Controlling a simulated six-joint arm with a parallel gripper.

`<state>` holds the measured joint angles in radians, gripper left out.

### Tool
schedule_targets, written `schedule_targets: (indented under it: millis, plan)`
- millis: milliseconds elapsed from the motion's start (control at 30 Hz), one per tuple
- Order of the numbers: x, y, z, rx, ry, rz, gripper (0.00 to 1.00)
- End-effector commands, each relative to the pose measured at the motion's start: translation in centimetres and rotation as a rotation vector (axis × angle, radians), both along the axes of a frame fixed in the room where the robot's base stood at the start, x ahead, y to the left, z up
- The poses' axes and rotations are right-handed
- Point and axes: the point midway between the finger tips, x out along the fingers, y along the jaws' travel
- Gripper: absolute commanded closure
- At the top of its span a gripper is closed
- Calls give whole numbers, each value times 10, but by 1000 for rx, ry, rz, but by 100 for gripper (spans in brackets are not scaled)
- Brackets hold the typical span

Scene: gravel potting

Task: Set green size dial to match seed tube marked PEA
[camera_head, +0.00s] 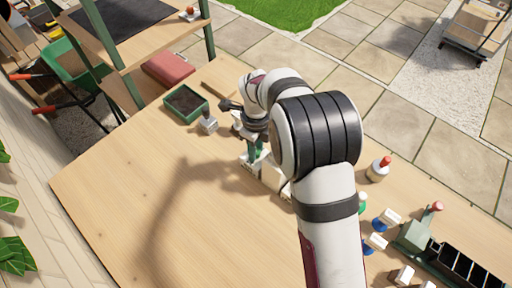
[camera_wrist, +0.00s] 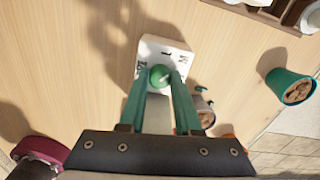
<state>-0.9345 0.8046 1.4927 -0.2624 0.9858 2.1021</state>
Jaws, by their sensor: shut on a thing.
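The green dial (camera_wrist: 160,76) sits on a white plate (camera_wrist: 176,48) with dark markings, too small to read surely. My gripper (camera_wrist: 161,80) has its two green fingers on either side of the dial and is shut on it. A teal cup-like container (camera_wrist: 291,87) with brown contents lies to the right in the wrist view. Small pieces with white labels (camera_head: 388,217) stand at the right in the head view. I cannot read PEA on any of them.
A green soil tray (camera_head: 186,103) and a small grey-white block (camera_head: 208,124) are left of my gripper. A red-capped bottle (camera_head: 378,170) and a dark compartment rack (camera_head: 470,268) are to the right. The wooden table's (camera_head: 120,190) left part is clear.

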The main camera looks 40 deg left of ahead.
Motion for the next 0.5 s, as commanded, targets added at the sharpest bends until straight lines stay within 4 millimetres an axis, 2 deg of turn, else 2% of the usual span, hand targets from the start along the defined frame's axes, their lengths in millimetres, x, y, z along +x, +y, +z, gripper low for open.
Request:
schedule_targets:
  millis: [267, 500]
  plan:
    - [0, 0, 0, 0, 0, 44, 100]
    - [0, 0, 0, 0, 0, 195, 100]
